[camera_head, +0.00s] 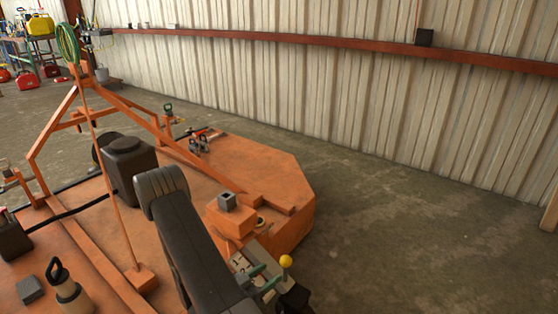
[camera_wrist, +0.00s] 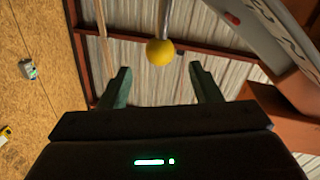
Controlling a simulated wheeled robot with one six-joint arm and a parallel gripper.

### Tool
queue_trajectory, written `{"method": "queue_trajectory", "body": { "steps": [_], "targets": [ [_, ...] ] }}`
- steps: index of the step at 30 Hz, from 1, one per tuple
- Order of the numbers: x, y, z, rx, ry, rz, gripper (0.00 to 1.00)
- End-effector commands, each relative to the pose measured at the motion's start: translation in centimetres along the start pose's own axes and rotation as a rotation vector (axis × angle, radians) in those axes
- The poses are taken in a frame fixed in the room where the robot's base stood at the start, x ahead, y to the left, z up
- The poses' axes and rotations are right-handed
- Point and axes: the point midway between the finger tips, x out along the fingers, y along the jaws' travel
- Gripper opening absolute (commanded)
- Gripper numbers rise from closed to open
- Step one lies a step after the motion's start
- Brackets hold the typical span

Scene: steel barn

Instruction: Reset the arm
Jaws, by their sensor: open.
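My gripper (camera_head: 271,275) is low in the head view, with green fingers spread apart. In the wrist view my gripper (camera_wrist: 158,68) is open, and nothing shows held between its fingers. A yellow ball knob (camera_head: 286,261) is close to the fingertips in the head view. In the wrist view the yellow knob (camera_wrist: 160,52) sits on a grey rod and appears between the fingertips, near their level. I cannot tell how far it is from them in depth.
A large orange machine deck (camera_head: 245,160) with an orange frame fills the left and middle. A small grey block (camera_head: 227,201) sits on an orange box near its right end. The concrete floor (camera_head: 420,240) at right is clear up to the ribbed metal wall (camera_head: 350,95).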

Motion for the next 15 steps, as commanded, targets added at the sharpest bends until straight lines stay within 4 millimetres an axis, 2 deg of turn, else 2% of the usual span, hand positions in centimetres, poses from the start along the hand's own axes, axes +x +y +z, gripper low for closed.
{"method": "queue_trajectory", "body": {
  "steps": [9, 15],
  "targets": [
    [5.2, 0.0, 0.1, 0.002, 0.001, 0.004, 0.57],
    [7.6, 0.0, 0.1, 0.001, 0.0, 0.002, 0.57]
  ]
}}
